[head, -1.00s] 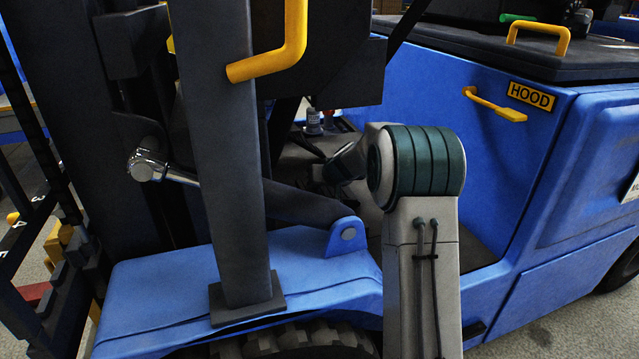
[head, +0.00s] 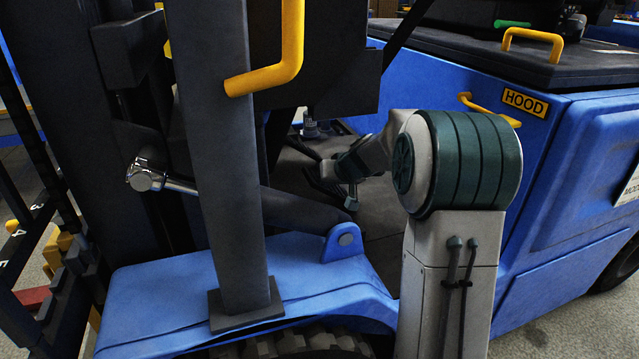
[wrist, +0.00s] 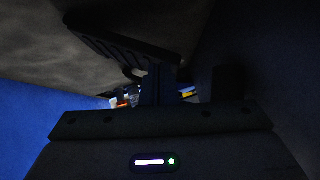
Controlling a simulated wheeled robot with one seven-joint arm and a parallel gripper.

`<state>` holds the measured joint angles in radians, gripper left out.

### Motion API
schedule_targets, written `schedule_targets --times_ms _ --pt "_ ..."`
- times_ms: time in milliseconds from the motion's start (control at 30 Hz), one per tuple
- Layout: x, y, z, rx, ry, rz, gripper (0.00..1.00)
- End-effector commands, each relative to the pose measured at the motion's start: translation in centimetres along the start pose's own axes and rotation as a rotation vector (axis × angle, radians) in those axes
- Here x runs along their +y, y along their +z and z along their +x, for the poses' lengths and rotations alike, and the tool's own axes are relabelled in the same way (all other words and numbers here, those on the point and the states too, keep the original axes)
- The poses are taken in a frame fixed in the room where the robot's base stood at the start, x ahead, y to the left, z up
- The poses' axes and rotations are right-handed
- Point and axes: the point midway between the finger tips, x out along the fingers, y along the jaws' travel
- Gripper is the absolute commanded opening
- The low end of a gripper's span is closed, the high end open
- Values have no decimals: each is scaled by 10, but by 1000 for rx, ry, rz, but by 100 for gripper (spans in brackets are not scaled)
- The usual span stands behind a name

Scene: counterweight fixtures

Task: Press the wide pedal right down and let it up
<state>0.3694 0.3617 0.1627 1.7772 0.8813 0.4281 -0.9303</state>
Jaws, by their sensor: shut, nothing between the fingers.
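A wide dark ribbed pedal plate (wrist: 120,42) slants across the upper part of the wrist view. My gripper (wrist: 160,78) is shut and empty, its fingers end-on just below the plate's lower right end. I cannot tell whether they touch the plate. In the head view my gripper (head: 351,200) is small and low in the forklift's footwell, beside dark ribbed pedal shapes (head: 323,178). My wrist and the shadow partly hide the pedals there, so how far the plate is pressed does not show.
A dark upright post (head: 215,160) with a yellow grab handle (head: 270,75) stands left of the footwell. A tilt cylinder (head: 290,205) runs below it. The blue hood side (head: 570,180) bounds the right. A small dark bottle-like item (head: 310,128) stands further back.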

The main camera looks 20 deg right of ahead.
Motion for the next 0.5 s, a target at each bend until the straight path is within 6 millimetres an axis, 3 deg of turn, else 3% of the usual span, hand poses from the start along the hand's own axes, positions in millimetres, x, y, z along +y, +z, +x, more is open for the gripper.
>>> schedule_targets --times_ms 33,200,500 --pt "1 -2 -12 4 4 1 0" --pt "1 -3 -35 8 5 1 0" --pt "1 -3 -45 9 5 0 0"
